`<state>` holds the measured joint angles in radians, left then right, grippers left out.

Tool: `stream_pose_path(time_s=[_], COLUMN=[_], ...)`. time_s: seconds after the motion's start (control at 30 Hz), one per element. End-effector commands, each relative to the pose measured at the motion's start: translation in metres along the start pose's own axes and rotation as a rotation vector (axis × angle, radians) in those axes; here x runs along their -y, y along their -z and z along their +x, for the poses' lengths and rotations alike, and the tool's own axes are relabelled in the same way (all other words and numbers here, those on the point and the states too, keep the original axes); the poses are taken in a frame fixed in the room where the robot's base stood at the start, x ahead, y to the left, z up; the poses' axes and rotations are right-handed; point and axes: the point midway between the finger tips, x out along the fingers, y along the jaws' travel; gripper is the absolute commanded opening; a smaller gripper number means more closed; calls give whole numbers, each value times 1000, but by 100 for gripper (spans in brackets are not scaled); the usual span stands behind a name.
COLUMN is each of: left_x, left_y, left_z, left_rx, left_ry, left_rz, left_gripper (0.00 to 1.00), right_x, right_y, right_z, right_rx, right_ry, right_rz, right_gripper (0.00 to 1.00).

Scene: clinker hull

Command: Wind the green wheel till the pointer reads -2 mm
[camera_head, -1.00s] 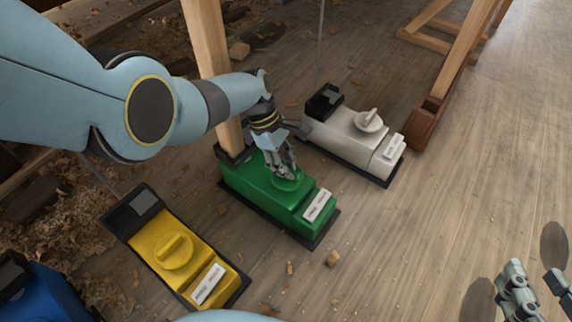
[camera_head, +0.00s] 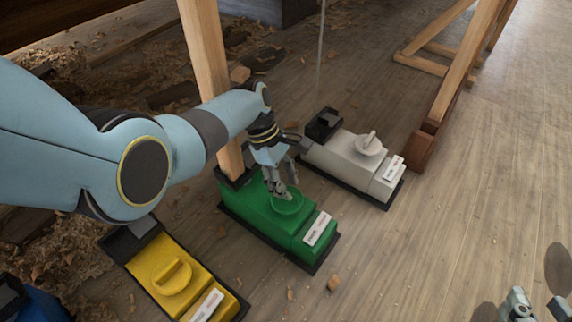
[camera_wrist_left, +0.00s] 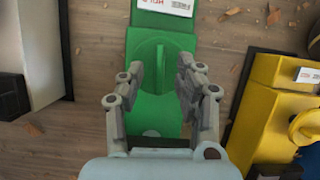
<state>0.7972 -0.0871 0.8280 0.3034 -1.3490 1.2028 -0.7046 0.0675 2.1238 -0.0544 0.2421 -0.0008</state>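The green unit (camera_head: 262,222) stands on the floor at the foot of a wooden post, with its round green wheel (camera_head: 288,204) on top. In the left wrist view the wheel (camera_wrist_left: 153,50) shows a raised bar across its middle. My left gripper (camera_head: 280,192) is over the wheel. In the left wrist view its fingers (camera_wrist_left: 160,82) are apart, one each side of the bar's line, with a visible gap. A white label (camera_head: 317,229) is on the unit's end; its reading is too small to tell. I cannot make out the pointer. My right gripper (camera_head: 540,304) is apart-fingered and empty at the lower right.
A white unit (camera_head: 345,157) with a knob stands right of the green one. A yellow unit (camera_head: 165,262) stands left, and a blue one (camera_head: 38,306) is partly cut off. The wooden post (camera_head: 207,60) rises behind.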

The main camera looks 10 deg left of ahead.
Motion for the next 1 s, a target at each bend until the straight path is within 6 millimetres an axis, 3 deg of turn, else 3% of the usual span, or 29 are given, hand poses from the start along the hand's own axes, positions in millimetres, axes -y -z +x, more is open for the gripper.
stream_pose_path(time_s=[0.2, 0.4, 1.0], left_x=[-1, -1, 0], left_y=[-15, -25, -28], left_z=[-36, -60, -66], left_rx=[-1, 0, 0], left_ry=[-3, -2, 0], left_rz=[3, 2, 2], left_gripper=[35, 35, 35], right_x=[0, 0, 0], right_y=[0, 0, 0], right_z=[0, 0, 0], right_rx=[0, 0, 0], right_ry=[0, 0, 0], right_rz=[0, 0, 0], right_gripper=[40, 40, 40])
